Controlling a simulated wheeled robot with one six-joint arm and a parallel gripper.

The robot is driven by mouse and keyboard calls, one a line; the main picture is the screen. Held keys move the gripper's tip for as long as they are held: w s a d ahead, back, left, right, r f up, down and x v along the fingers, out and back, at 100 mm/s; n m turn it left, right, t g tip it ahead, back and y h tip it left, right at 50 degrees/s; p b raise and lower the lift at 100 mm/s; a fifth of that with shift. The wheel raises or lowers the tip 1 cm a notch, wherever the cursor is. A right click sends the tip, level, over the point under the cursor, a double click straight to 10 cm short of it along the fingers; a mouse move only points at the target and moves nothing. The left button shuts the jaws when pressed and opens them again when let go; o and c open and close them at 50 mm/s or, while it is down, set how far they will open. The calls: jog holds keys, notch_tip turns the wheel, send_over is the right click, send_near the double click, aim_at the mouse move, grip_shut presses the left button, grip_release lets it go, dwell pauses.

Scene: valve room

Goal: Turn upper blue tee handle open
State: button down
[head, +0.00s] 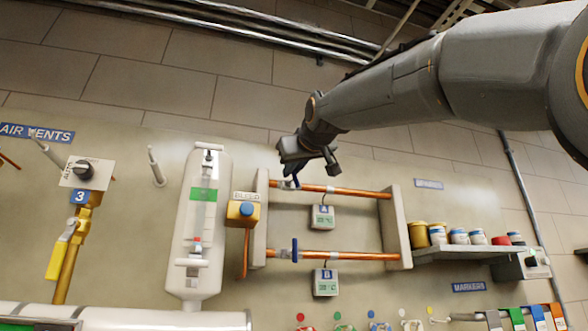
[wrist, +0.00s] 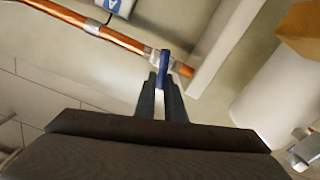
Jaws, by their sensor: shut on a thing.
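The upper blue tee handle (wrist: 165,62) sits on the upper copper pipe (head: 335,190), near its left end. In the wrist view it stands between my two fingertips, across the line of the pipe. My gripper (wrist: 160,85) is shut on it. In the head view my gripper (head: 294,172) reaches down to the pipe from above and hides most of this handle. A second blue tee handle (head: 294,250) stands upright across the lower copper pipe (head: 345,256), apart from my gripper.
A grey gauge marked A (head: 322,217) hangs below the upper pipe and one marked B (head: 326,282) below the lower. Upright rails (head: 398,228) flank the pipes. A yellow box with a blue button (head: 243,210) and a white cylinder (head: 205,225) stand left. A shelf with pots (head: 470,252) is right.

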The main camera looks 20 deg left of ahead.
jog(key=n, duration=0.3)
jog(key=a+f+n, duration=0.1)
jog(key=n, duration=0.3)
jog(key=s+n, duration=0.1)
jog(key=n, duration=0.3)
jog(key=shift+a+f+p, duration=0.15)
jog(key=shift+f+p, duration=0.1)
jog(key=shift+p, duration=0.05)
jog(key=shift+f+n, duration=0.25)
jog(key=shift+n, duration=0.6)
jog(key=shift+f+n, duration=0.2)
jog(key=shift+n, duration=0.65)
jog(key=shift+a, duration=0.1)
jog(key=c, duration=1.8)
grip_release()
jog(key=shift+c, duration=0.2)
